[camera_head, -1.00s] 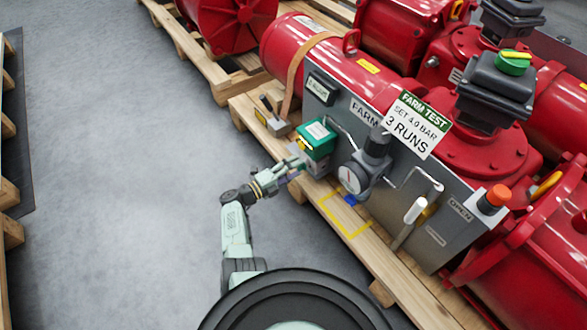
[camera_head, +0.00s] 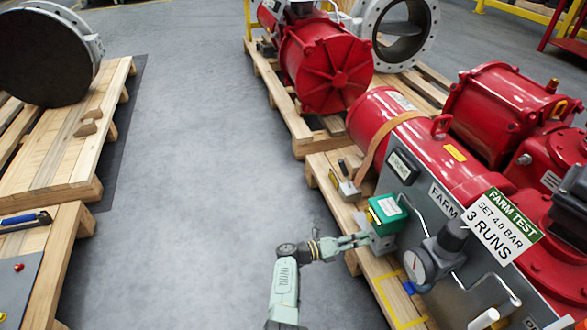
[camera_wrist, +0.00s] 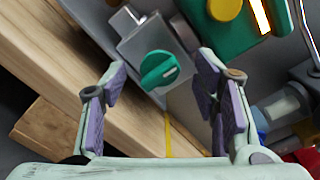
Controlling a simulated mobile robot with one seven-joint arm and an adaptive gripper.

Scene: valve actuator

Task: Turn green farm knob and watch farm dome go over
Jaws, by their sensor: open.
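In the head view my gripper (camera_head: 366,240) is beside the lower part of the green box (camera_head: 387,211) on the grey FARM panel (camera_head: 408,178). The knob is too small or hidden there. The farm dome is outside both current views; only its black housing (camera_head: 573,200) shows at the right edge.
A gauge (camera_head: 416,264) and bent tubes stand right of the green box. The FARM TEST sign (camera_head: 500,225) hangs on the panel. The wooden pallet (camera_head: 328,185) edge runs below. Open grey floor (camera_head: 215,190) lies to the left.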

